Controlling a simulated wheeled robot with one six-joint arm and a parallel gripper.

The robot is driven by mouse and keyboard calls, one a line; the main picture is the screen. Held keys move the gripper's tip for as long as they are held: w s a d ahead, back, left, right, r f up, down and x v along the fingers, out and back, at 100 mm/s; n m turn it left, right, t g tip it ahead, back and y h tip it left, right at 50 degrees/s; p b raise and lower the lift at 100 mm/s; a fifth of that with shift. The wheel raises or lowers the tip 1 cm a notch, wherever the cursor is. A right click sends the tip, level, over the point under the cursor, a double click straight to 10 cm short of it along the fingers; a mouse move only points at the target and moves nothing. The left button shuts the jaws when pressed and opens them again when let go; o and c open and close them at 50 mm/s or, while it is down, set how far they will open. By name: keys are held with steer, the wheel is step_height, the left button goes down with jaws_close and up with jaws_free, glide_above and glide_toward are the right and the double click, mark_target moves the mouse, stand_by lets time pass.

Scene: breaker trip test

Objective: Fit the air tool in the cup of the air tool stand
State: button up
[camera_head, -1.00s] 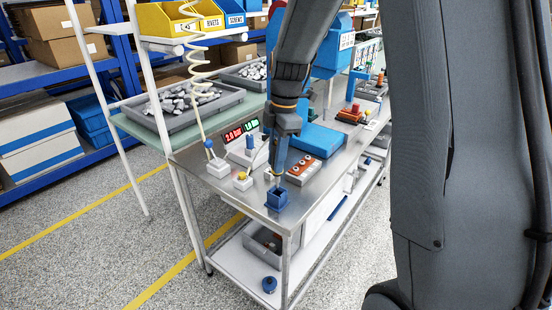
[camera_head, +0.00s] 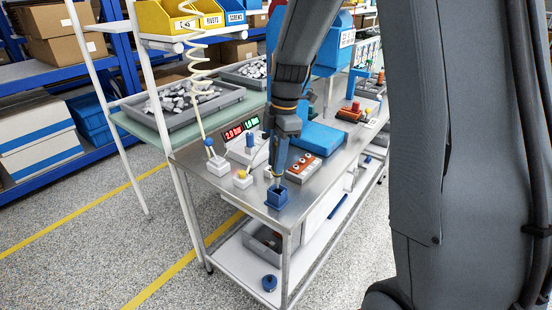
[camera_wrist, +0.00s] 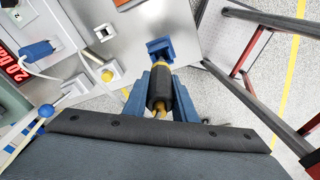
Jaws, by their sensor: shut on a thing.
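The air tool (camera_wrist: 158,92) is a dark cylinder with a yellow band at its far end. My gripper (camera_wrist: 160,88) is shut on it, with a blue finger on each side. The blue cup of the air tool stand (camera_wrist: 158,47) lies just beyond the yellow band in the wrist view. In the head view the blue square cup (camera_head: 277,198) stands near the bench's front corner, and my gripper (camera_head: 278,172) hangs right above it. The tool's lower end is at the cup's mouth; I cannot tell how far inside it is.
Left of the cup stand a white block with a yellow knob (camera_head: 242,181) and a white block with a blue-topped hose (camera_head: 214,166). The bench edge is near.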

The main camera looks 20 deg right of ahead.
steer(key=shift+f+b, duration=1.25)
steer(key=shift+f, duration=1.35)
steer(key=o, duration=1.1)
steer(key=r, duration=0.2)
steer(key=r+b, duration=0.1)
steer(key=r, duration=0.2)
steer(key=d+r, duration=0.1)
steer(key=r, duration=0.1)
steer(key=shift+r+b, duration=0.35)
steer(key=shift+r, duration=0.05)
